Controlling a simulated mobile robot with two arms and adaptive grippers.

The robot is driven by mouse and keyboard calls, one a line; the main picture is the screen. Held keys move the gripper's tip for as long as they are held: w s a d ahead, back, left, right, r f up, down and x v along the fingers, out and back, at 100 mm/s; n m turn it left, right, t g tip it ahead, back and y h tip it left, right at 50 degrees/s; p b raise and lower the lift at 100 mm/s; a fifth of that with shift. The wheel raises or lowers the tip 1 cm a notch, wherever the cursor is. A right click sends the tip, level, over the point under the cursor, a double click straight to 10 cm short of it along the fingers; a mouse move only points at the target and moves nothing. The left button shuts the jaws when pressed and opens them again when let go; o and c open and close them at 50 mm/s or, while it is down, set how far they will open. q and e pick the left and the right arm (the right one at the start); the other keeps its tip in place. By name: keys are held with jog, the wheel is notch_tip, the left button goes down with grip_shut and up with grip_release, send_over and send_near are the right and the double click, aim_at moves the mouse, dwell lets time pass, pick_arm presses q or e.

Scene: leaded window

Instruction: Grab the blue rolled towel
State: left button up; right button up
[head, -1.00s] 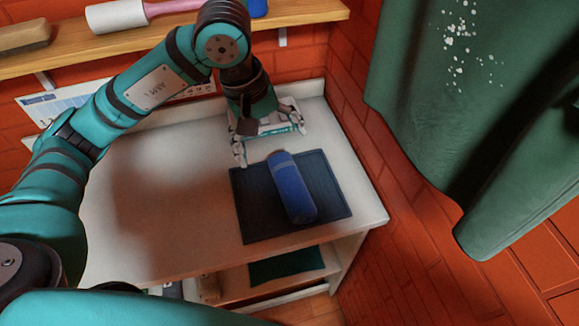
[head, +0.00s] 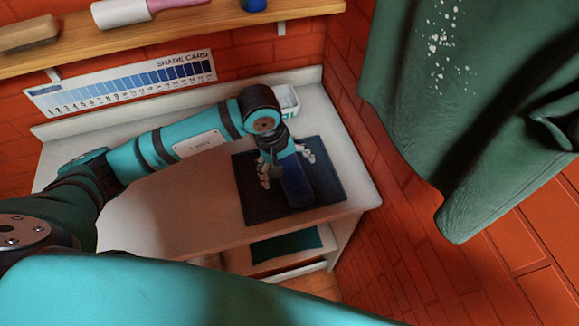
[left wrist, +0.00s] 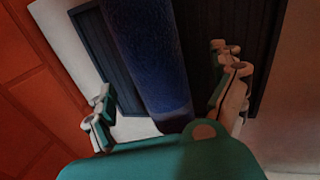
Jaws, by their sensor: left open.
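The blue rolled towel (head: 296,188) lies on a dark mat (head: 327,180) on the white worktop. In the head view my left gripper (head: 286,172) is over the towel's far part, with its fingers on either side. In the left wrist view the towel (left wrist: 148,50) runs between the spread fingers of the left gripper (left wrist: 165,108), with gaps on both sides. The left gripper is open. Its wrist hides the towel's far end in the head view. My right gripper is not in view.
A small white container (head: 287,101) stands at the back of the worktop (head: 165,215). A wooden shelf (head: 180,35) and a shade card (head: 130,82) are on the brick wall. A green cloth (head: 440,110) hangs at the right. A dark green item (head: 286,246) lies on the lower shelf.

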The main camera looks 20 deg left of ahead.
pick_arm(q)
jog(key=shift+x, duration=1.3)
jog(key=c, duration=1.3)
